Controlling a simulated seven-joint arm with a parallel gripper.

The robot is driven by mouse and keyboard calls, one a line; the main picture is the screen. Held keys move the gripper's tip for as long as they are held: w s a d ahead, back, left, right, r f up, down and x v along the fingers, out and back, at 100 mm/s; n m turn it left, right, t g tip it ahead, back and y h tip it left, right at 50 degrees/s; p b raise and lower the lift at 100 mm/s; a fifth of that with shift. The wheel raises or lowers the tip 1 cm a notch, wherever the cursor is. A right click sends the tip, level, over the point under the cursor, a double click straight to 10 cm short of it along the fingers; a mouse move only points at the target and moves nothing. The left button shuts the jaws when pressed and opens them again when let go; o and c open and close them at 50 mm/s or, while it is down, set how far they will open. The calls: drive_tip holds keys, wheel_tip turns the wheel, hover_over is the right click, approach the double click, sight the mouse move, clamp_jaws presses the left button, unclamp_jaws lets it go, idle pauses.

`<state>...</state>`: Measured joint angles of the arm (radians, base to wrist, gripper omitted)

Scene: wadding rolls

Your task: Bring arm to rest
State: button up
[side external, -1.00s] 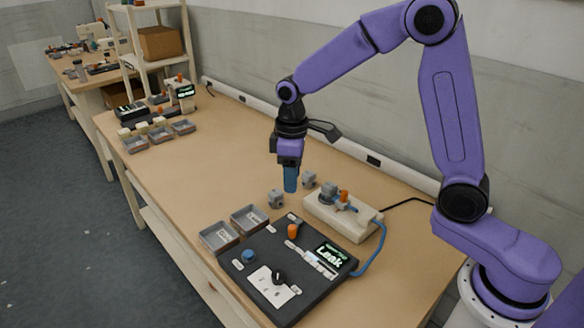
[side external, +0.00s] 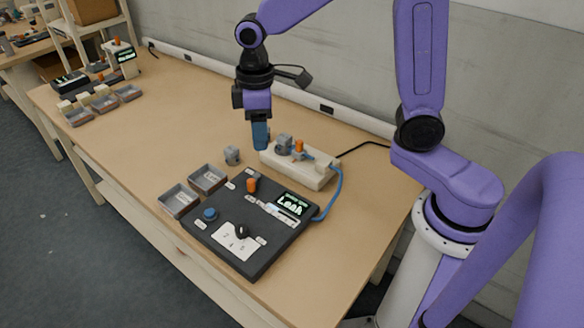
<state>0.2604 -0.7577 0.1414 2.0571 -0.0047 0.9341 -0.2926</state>
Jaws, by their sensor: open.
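My gripper (side external: 260,148) points down over the wooden workbench (side external: 150,140), with blue fingers at its tip. It is open, though the gap between the fingers is hard to see from this side. I see nothing held in it. The tip is just right of a small grey block (side external: 232,155) and left of a cream fixture (side external: 312,176) with grey and orange parts. Another grey piece is mostly hidden behind the fingers.
A dark panel (side external: 205,238) with a blue knob, orange part and screen reading "Leak" lies in front. Two grey trays (side external: 180,201) (side external: 207,179) stand left of it. A blue cable (side external: 338,195) joins panel and fixture. The bench middle-left is clear.

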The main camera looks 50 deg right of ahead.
drive_tip(key=s+d+n, duration=0.1)
drive_tip(key=s+d, duration=0.1)
drive_tip(key=s, duration=0.9)
drive_tip(key=s+d+n, duration=0.2)
drive_tip(key=s+d, duration=0.1)
drive_tip(key=s, duration=0.9)
drive_tip(key=shift+d+n, duration=0.3)
